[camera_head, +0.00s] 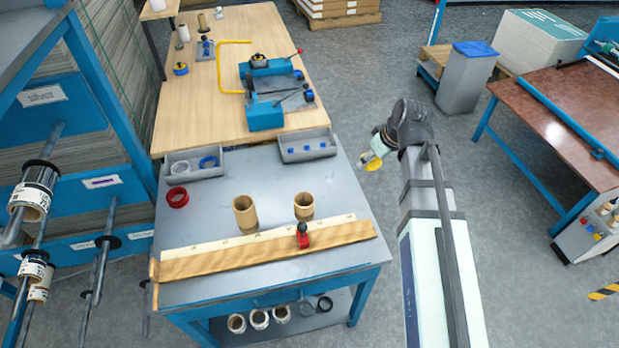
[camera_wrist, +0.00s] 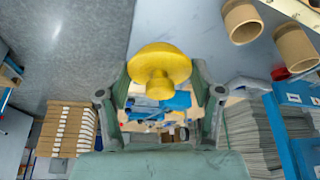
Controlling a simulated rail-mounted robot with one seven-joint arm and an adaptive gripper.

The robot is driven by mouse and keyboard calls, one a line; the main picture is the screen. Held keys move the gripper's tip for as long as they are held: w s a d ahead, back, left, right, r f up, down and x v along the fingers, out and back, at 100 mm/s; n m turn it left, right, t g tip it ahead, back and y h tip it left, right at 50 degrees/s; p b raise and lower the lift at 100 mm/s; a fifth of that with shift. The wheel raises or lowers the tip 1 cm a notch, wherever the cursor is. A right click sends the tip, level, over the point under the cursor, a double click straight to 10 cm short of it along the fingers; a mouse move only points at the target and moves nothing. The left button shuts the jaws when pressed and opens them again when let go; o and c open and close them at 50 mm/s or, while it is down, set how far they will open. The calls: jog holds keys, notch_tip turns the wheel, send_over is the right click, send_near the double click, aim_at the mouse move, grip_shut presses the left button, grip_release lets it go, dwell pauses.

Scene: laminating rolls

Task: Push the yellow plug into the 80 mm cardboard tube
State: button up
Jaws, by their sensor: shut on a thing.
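My gripper (camera_head: 377,153) is in the air right of the grey table, shut on the yellow plug (camera_head: 371,163). In the wrist view the plug (camera_wrist: 160,62) has a wide round head and a narrower stem, and sits between the two fingers (camera_wrist: 160,92). Two open cardboard tubes stand upright on the grey table: a wider left tube (camera_head: 245,213) and a narrower right tube (camera_head: 304,206). Both also show at the upper right of the wrist view, apart from the plug. No size marking is readable on either tube.
A blue machine (camera_head: 266,115) stands on the wooden bench. Floor is clear right of the table.

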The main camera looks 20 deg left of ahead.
aim_at(305, 195)
jog(key=s+a+f+n+g, duration=0.1)
jog(key=s+a+n, duration=0.1)
jog(key=a, duration=0.4)
jog(key=s+a+f+n+g, duration=0.1)
jog(key=s+a+f+n, duration=0.1)
jog(key=a+n, duration=0.3)
jog(key=s+a+f+n+g+y+b, duration=0.1)
jog(key=s+a+f+n+g, duration=0.1)
jog(key=a, duration=0.4)
jog(key=shift+s+a+n, duration=0.3)
jog(key=shift+s+n, duration=0.5)
jog(key=shift+f, duration=0.2)
jog(key=shift+f+b, duration=2.3)
jog(key=shift+f, duration=1.45)
jog(key=shift+d+f, duration=0.1)
jog(key=shift+f, duration=0.05)
jog(key=shift+s+f, duration=0.1)
jog(key=shift+f, duration=0.15)
jog(key=shift+c, duration=1)
